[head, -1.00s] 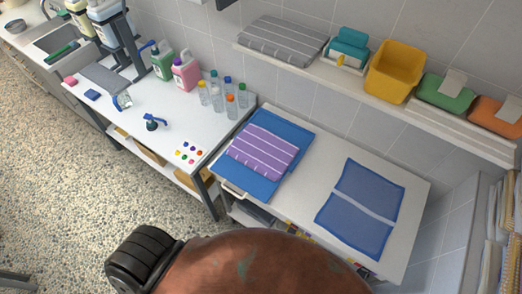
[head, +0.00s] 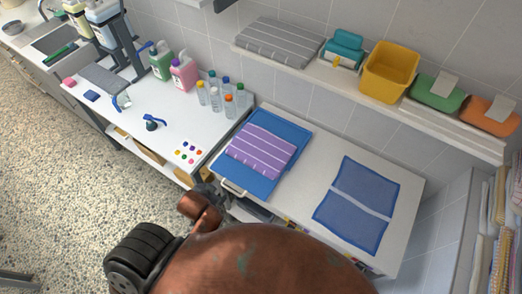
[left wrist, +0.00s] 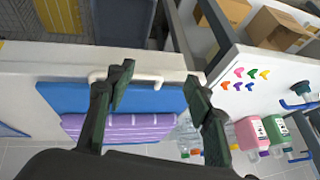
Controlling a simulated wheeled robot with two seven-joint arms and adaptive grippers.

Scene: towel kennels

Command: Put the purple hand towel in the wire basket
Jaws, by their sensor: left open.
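The purple hand towel (head: 262,150), with white stripes, lies flat and folded on a blue mat (head: 292,125) on the left half of the white cart top. My left gripper (head: 207,192) is by the cart's front left corner, near the white handle, short of the towel. In the left wrist view its two fingers (left wrist: 160,76) are spread with nothing between them; the white handle (left wrist: 145,82) and the towel (left wrist: 125,127) show beyond. My right gripper is not in view.
A shelf above holds a grey striped towel (head: 280,41) and a yellow bin (head: 390,72). Bottles (head: 215,97) crowd the neighbouring table's right end. Cart top (head: 312,170) between mat and panels is clear.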

